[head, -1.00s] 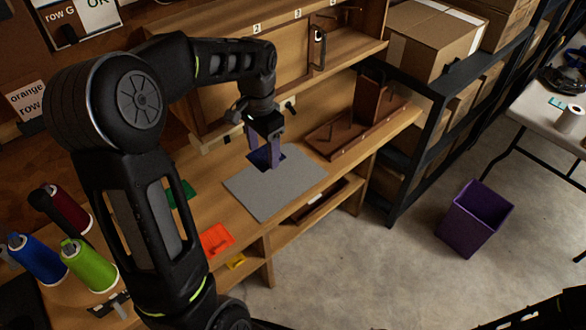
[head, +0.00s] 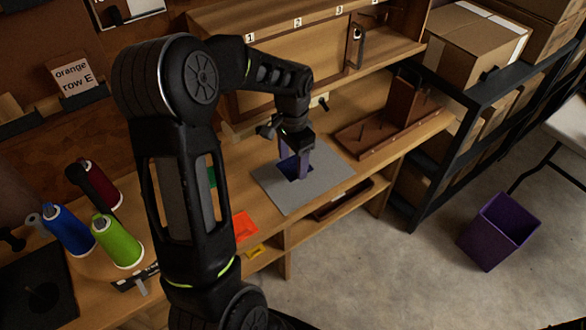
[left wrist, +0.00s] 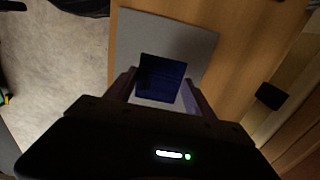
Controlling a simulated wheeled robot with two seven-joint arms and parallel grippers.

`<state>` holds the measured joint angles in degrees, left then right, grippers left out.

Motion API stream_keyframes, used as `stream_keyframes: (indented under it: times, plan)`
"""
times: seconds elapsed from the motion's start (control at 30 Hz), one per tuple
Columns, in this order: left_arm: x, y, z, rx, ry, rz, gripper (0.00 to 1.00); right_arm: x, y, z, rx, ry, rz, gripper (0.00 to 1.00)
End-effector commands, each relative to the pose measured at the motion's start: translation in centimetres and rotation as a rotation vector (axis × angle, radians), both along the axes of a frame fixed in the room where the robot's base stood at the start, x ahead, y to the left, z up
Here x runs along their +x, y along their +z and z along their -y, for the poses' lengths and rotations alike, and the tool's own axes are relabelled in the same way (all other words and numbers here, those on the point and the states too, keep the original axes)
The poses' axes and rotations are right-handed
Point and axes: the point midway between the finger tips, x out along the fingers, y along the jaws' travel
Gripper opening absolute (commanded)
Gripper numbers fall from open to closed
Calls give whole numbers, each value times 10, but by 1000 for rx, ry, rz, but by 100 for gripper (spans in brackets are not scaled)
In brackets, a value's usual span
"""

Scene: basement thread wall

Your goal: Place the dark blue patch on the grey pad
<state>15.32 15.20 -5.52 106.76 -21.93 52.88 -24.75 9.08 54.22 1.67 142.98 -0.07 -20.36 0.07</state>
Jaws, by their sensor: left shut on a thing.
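The dark blue patch (head: 288,168) is between the fingers of my left gripper (head: 296,170), over the grey pad (head: 315,190) on the wooden bench. In the left wrist view the patch (left wrist: 161,78) lies flat-looking between the two fingers, with the grey pad (left wrist: 190,38) behind it. My left gripper is shut on the patch. I cannot tell whether the patch touches the pad. The fingers hide part of the patch in the head view. My right gripper is not in view.
An orange-red patch (head: 245,226) and a yellow piece (head: 256,251) lie near the bench's front edge. A green piece (head: 212,177) is partly behind my arm. Thread spools (head: 117,242) stand at left.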

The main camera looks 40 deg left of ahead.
Motion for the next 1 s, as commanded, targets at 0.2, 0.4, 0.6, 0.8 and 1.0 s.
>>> stream_keyframes:
  times: [0.2,0.4,0.6,0.8,1.0]
  plan:
    - [-1,-17,1,-2,-1,-5,25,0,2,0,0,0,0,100]
    - [-1,-37,0,0,0,-1,25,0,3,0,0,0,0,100]
    - [0,-37,0,0,0,0,25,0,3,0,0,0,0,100]
    - [0,-41,0,0,0,0,65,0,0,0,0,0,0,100]
    - [0,-40,0,0,0,0,81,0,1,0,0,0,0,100]
